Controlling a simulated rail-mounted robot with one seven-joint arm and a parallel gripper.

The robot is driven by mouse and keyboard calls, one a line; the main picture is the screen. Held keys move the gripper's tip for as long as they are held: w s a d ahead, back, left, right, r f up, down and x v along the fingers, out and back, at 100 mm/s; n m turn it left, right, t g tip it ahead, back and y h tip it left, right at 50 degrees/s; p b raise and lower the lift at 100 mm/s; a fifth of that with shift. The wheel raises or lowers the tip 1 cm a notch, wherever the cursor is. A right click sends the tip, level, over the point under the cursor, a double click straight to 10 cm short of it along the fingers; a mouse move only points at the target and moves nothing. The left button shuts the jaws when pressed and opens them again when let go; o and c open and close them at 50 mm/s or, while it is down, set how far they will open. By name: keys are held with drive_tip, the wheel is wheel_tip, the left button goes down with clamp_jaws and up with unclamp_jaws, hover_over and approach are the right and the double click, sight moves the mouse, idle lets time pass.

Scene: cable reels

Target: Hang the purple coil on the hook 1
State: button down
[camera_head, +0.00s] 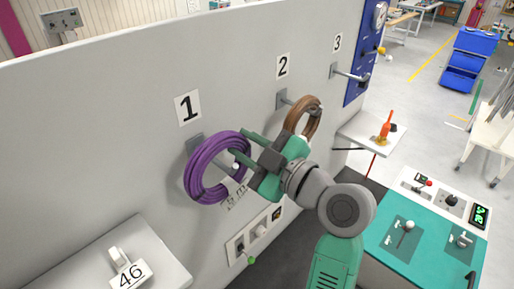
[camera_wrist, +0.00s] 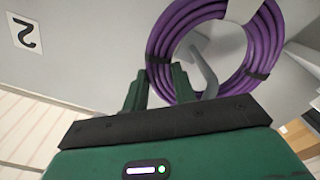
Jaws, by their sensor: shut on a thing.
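The purple coil (camera_head: 197,168) is upright against the wall panel at hook 1, below the number 1 sign (camera_head: 188,107). My gripper (camera_head: 241,146) is shut on the coil's right side in the head view. In the wrist view, the fingers (camera_wrist: 158,82) meet the rim of the purple coil (camera_wrist: 262,45). Hook 1 (camera_head: 195,142) shows its mount behind the coil's upper left, with a pale tip inside the ring. In the wrist view, the grey hook (camera_wrist: 204,70) shows through the ring's opening. Whether the coil rests on it cannot be told.
A brown coil (camera_head: 314,107) hangs at hook 2, just behind my gripper. Hook 3 (camera_head: 350,75) is empty. A shelf marked 46 (camera_head: 100,262) juts out at lower left. A small shelf (camera_head: 358,134) and a teal control desk (camera_head: 420,235) stand to the right.

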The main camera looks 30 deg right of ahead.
drive_tip(key=shift+f+b, duration=0.9)
drive_tip(key=shift+f, duration=0.45)
drive_tip(key=shift+c, duration=2.1)
unclamp_jaws()
drive_tip(key=b+v, duration=0.2)
drive_tip(key=v, duration=0.9)
